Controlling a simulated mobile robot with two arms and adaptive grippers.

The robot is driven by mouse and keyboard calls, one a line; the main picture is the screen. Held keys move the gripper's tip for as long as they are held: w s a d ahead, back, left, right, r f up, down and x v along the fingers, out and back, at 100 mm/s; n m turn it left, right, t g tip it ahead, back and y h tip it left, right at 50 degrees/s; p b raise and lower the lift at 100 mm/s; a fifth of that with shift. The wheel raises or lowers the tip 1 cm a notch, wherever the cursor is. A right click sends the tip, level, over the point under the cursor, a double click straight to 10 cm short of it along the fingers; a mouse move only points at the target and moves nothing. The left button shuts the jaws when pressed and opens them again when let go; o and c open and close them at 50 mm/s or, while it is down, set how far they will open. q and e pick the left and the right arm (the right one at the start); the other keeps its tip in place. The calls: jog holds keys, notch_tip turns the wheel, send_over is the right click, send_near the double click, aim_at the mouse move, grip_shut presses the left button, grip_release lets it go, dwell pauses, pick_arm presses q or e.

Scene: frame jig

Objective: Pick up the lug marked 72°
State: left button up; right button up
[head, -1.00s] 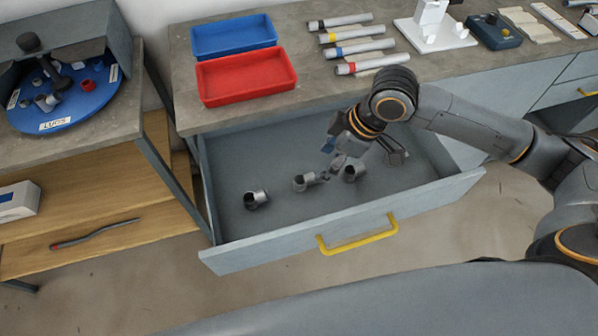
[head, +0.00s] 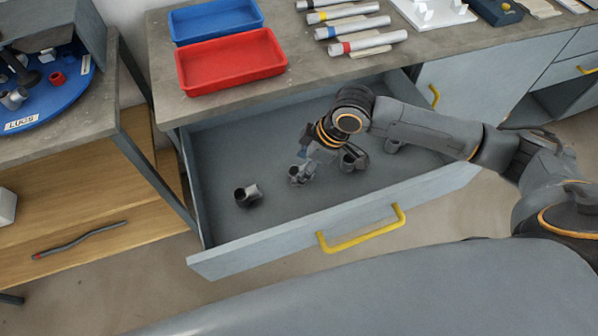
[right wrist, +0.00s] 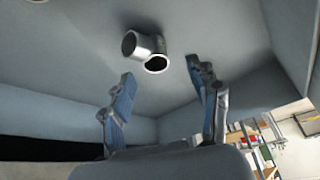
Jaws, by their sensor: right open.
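One lug (head: 247,195) is at the left. No 72° marking is legible. My left gripper is not in view.
The drawer's front wall with its yellow handle (head: 362,230) and its side walls surround the lugs. A red tray (head: 230,62) and a blue tray (head: 215,20) stand on the bench above. A blue turntable (head: 70,85) labelled LUGS is at the left.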

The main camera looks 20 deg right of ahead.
aim_at(295, 171)
jog(key=x, duration=0.5)
jog(key=shift+w+a+f, duration=0.15)
jog(key=shift+w+f, duration=0.15)
jog(key=shift+w, duration=0.05)
grip_shut()
